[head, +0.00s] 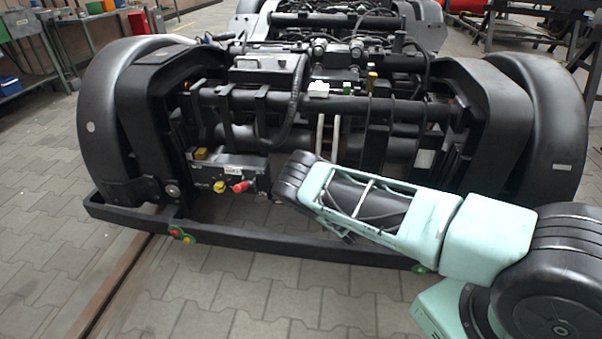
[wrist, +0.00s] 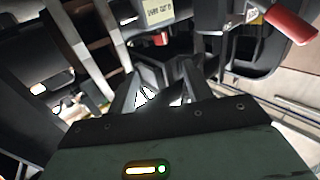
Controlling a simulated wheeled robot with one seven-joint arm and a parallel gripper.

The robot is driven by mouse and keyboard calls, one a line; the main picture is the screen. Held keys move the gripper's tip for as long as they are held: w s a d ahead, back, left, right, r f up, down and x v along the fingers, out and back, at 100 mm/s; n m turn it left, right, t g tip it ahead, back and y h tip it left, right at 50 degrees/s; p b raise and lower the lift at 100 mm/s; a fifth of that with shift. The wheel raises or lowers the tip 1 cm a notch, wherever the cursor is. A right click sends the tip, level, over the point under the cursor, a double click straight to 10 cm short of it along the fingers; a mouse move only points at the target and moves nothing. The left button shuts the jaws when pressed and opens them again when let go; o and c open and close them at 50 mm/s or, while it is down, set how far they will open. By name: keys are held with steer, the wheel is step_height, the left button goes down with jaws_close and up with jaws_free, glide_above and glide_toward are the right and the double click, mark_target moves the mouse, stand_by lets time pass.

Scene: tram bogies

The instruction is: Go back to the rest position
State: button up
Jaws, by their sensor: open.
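My arm reaches in from the right in the head view, across the front of the tram bogie (head: 290,105). Its dark end lies just right of a black box (head: 228,172) with a red knob (head: 241,186) and a yellow knob. In the wrist view my gripper (wrist: 162,68) is open, with nothing seen between its dark fingers. A red handle (wrist: 290,25) is at the upper right there, apart from the fingers. A pale label (wrist: 159,11) is at the top. The fingers are hidden in the head view.
A black frame bar (head: 270,243) runs low along the bogie's front, below my arm. Curved black wheel guards stand at both sides (head: 100,110) (head: 555,120). A rail (head: 118,280) lies in the paving at the left. The paved floor (head: 270,305) in front is clear.

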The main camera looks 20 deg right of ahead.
steer(key=a+r+m+g+h, duration=0.2)
steer(key=a+r+m+g, duration=0.3)
steer(key=a+r, duration=0.4)
steer(key=s+a+r+n+g+y, duration=0.3)
steer(key=s+a+r+g, duration=0.4)
steer(key=s+a+r, duration=0.55)
steer(key=s+a+r+n+g+y, duration=0.1)
steer(key=s+a+r+n+g, duration=0.2)
steer(key=s, duration=0.6)
steer(key=s+a+r+n+g, duration=0.1)
steer(key=s+a+r+n, duration=0.15)
steer(key=s+r, duration=0.45)
steer(key=s+d+r+n+g+h, duration=0.1)
steer(key=s+d+n, duration=0.1)
steer(key=s, duration=0.6)
steer(key=s+d+r+n+g+h, duration=0.1)
steer(key=s+d+n, duration=0.1)
steer(key=s, duration=0.6)
step_height(320, 180, up, 31)
steer(key=p, duration=3.1)
steer(key=shift+a+r+p, duration=0.15)
steer(key=shift+r+p, duration=0.05)
steer(key=shift+p, duration=0.1)
